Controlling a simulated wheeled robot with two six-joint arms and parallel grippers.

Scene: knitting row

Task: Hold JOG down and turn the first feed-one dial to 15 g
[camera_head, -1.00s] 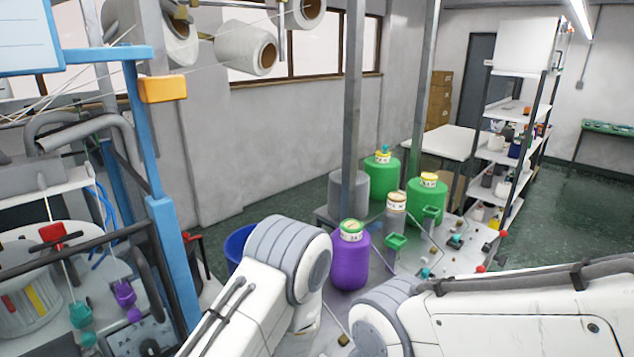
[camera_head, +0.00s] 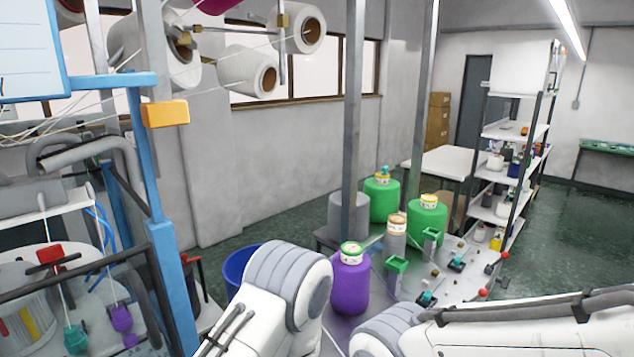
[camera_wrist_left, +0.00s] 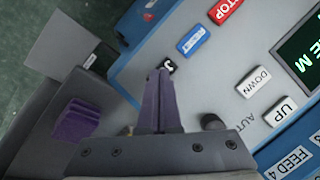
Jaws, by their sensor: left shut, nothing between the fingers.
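In the left wrist view a control panel (camera_wrist_left: 222,80) fills the right side. It carries a red STOP button (camera_wrist_left: 226,10), a blue button (camera_wrist_left: 193,40) whose lettering I cannot read, and white DOWN (camera_wrist_left: 254,81) and UP (camera_wrist_left: 282,111) buttons. My left gripper (camera_wrist_left: 166,72) is shut and empty, its purple fingers pointing at the panel. Its tips are at a small black part with a white mark, below the blue button; I cannot tell whether they touch it. A FEED 4 label (camera_wrist_left: 298,158) shows at the lower right. I cannot make out the first feed-one dial. My right gripper is out of view.
In the head view a purple canister (camera_head: 350,287) and green canisters (camera_head: 383,203) stand on a platform between grey posts. A blue frame post (camera_head: 170,275) rises at the left, beside knitting parts. White yarn cones (camera_head: 247,70) hang above. Floor towards the shelf (camera_head: 500,170) is clear.

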